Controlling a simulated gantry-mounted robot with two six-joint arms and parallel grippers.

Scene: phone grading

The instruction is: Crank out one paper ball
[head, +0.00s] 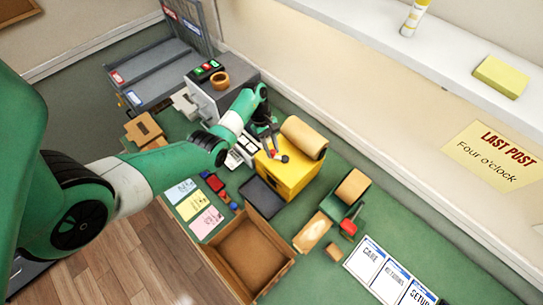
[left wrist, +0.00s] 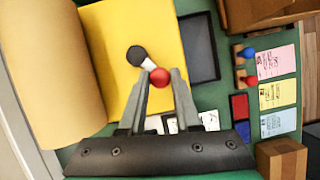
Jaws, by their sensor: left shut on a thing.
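The yellow machine (head: 287,178) stands on the green table, with a tan paper roll (head: 305,137) at its back right. In the left wrist view the machine (left wrist: 125,30) carries a crank with a black hub (left wrist: 137,55), a short white arm and a red knob (left wrist: 160,77). My left gripper (head: 270,142) is at the machine's crank side. In the left wrist view its fingertips (left wrist: 158,84) are closed around the red knob. A dark flat tray (head: 262,197) lies beside the machine, and it looks empty. No paper ball shows. My right gripper is not in view.
An open brown box (head: 228,283) stands at the table's front edge. A green dispenser with a tan roll (head: 352,187) is to the machine's right. Coloured cards (head: 193,205) and small red and blue items lie left of the tray. A grey machine (head: 222,92) stands behind my arm.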

